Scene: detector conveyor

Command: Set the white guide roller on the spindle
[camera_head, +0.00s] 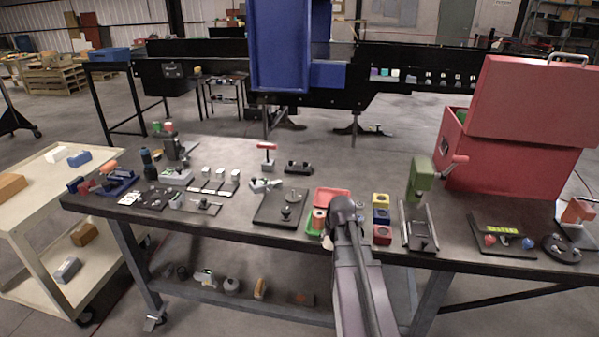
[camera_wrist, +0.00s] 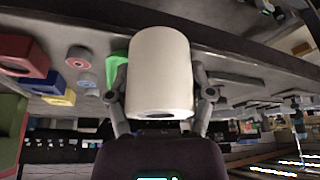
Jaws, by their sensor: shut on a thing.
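The white guide roller (camera_wrist: 159,70) fills the middle of the wrist view, with one dark bore end showing at its lower edge. My gripper (camera_wrist: 161,95) is shut on it, one finger on each side. In the head view my gripper (camera_head: 342,212) is over the front edge of the workbench, and my arm largely hides the roller. A dark base plate (camera_head: 265,214) with a short upright post (camera_head: 285,213) lies on the bench just left of my gripper; this may be the spindle. The roller is apart from that post.
Red and green trays (camera_head: 333,196) with small rollers lie beside my gripper. Coloured blocks (camera_head: 381,217) stand close on its right. Further right are a green hand press (camera_head: 421,178) and a large red toolbox (camera_head: 512,150). A red-topped clamp (camera_head: 267,154) stands behind the base plate.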

